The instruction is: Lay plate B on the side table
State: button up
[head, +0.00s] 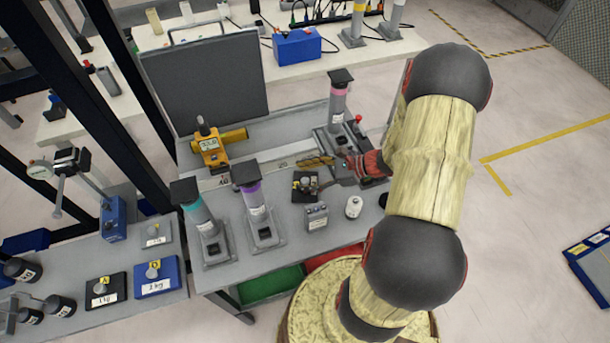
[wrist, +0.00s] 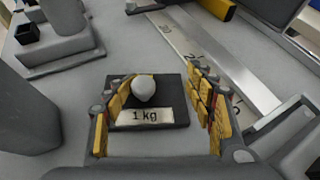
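A small dark plate (head: 303,193) with a round grey knob lies on the workbench in the middle of the head view. In the wrist view this plate (wrist: 170,93) has a pale knob and a white "1 kg" label. No letter is readable on it, so I cannot confirm that it is plate B. My gripper (head: 318,162) is just behind and right of it in the head view. In the wrist view my gripper (wrist: 158,78) is open, its yellow-padded fingers on either side of the knob with gaps. The grey side table (head: 60,265) is at left.
The side table carries a black plate (head: 105,291), a blue 2 kg plate (head: 157,279), a grey plate (head: 156,234) and dark cylinders. Tall tube stands (head: 262,215) rise between it and the dark plate. A yellow device (head: 210,150) stands behind.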

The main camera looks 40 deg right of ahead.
jog(key=shift+o, duration=1.3)
jog(key=shift+s+d+r, duration=0.1)
jog(key=shift+d+r, duration=0.05)
jog(key=shift+r, duration=0.1)
jog(key=p+v, duration=0.3)
jog(key=v, duration=0.8)
jog(key=shift+s+d+r+p, duration=0.1)
jog(key=shift+s+r+p, duration=0.1)
jog(key=shift+p, duration=0.2)
jog(key=s+a+r+n+g+h, duration=0.1)
jog(key=s+a+r+n+h, duration=0.2)
jog(key=a+r+n, duration=0.7)
jog(key=s+a+r+n+g+h, duration=0.2)
jog(key=a+r+n+h, duration=0.4)
jog(key=a+r+n, duration=0.5)
notch_tip(320, 180, up, 5)
jog(key=s+n, duration=0.1)
jog(key=n, duration=0.3)
jog(key=shift+a+r+n, duration=0.2)
jog(key=shift+n, duration=0.1)
